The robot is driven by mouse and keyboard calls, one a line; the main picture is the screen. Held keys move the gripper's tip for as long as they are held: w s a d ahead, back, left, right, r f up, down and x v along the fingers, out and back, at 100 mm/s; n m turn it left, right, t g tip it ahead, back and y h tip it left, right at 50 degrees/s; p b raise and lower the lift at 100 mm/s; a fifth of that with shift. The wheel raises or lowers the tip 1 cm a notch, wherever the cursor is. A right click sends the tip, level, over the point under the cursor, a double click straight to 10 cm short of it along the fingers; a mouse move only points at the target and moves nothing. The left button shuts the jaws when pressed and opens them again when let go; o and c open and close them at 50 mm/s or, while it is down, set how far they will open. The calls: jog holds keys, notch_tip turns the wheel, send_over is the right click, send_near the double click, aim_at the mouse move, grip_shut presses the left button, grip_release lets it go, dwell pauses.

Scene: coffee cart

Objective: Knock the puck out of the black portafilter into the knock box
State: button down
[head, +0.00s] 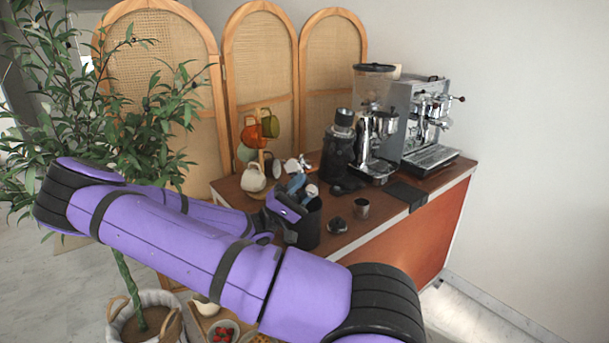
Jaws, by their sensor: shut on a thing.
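My gripper (298,186) is above the black knock box (309,232), near its rim, at the left part of the wooden cart top. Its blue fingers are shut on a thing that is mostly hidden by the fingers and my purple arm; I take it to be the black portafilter. The puck is not visible. The inside of the knock box is hidden from this angle. I cannot tell whether the portafilter touches the rim.
A small dark tool (337,226) and a metal cup (361,208) stand right of the knock box. A black grinder (338,150), a silver grinder (374,130) and an espresso machine (425,120) stand behind. A mug tree (263,140) and white cup (253,178) are at the back left.

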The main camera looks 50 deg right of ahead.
jog(key=shift+r, duration=0.6)
dwell(0.4)
notch_tip(320, 180, down, 6)
jog(key=shift+r, duration=2.6)
